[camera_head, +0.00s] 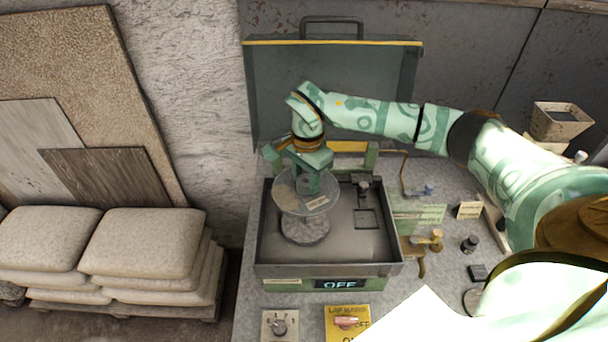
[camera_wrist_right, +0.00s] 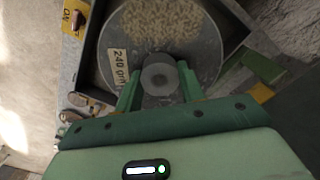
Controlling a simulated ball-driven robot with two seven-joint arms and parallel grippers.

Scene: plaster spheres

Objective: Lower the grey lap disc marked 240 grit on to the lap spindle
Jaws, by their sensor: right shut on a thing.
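The grey lap disc (camera_head: 288,197) is held above the machine's pan, and its pale label shows. In the right wrist view the disc (camera_wrist_right: 205,45) bears a label reading 240 grit and a speckled tan patch. My right gripper (camera_head: 313,184) is shut on the central hub (camera_wrist_right: 160,78) of the disc, with one finger on each side. A round grey plate (camera_head: 305,231) lies in the pan beneath the disc. The lap spindle cannot be made out; the disc and gripper cover the area above the plate. My left gripper is not in view.
The lap machine's pan (camera_head: 352,244) has a raised dark lid (camera_head: 345,85) behind it and an OFF display in front. A yellow switch plate (camera_head: 347,322) and a dial (camera_head: 280,327) sit at the front. Small fittings (camera_head: 437,240) stand on the right of the bench.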

